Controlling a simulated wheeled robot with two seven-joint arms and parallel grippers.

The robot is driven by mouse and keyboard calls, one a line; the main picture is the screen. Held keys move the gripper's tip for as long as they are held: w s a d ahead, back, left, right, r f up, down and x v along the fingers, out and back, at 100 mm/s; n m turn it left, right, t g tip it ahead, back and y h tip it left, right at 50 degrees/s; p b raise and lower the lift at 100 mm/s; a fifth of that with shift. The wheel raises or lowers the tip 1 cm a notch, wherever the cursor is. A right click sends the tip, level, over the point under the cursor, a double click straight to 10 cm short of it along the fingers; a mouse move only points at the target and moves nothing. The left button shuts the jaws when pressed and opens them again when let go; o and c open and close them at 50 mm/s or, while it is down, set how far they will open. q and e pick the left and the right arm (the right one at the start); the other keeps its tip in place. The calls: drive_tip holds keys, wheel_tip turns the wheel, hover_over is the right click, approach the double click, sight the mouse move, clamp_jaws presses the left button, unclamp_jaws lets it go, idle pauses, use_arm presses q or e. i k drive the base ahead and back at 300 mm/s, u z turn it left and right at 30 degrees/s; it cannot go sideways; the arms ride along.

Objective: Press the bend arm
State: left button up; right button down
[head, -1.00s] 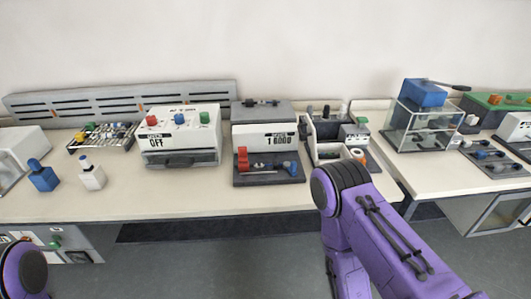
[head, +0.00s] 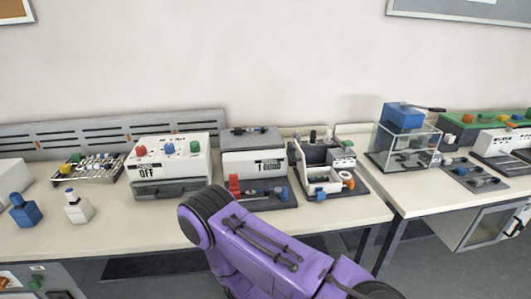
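I cannot tell for sure which part is the bend arm. A dark lever (head: 430,108) sticks out to the right from the blue block (head: 404,116) on top of a clear glass-sided box (head: 376,152), on the right-hand table. Another device, a grey and white machine (head: 252,152) with a number display, has a dark base carrying red and blue parts (head: 234,186). Neither of my grippers shows in the head view. Only a purple link of my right arm reaches in from the bottom, in front of the main table's edge and apart from these devices.
On the main table (head: 130,230) stand a white box (head: 150,170) marked OFF, a tray of small parts (head: 95,168), two small bottles, blue (head: 24,212) and white (head: 77,208), and an open white bin (head: 322,160). The table's front strip is mostly clear.

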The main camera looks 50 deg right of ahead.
sight(282, 192)
drive_tip(key=u, duration=0.05)
drive_tip(key=i, duration=0.2)
drive_tip(key=z, duration=1.1)
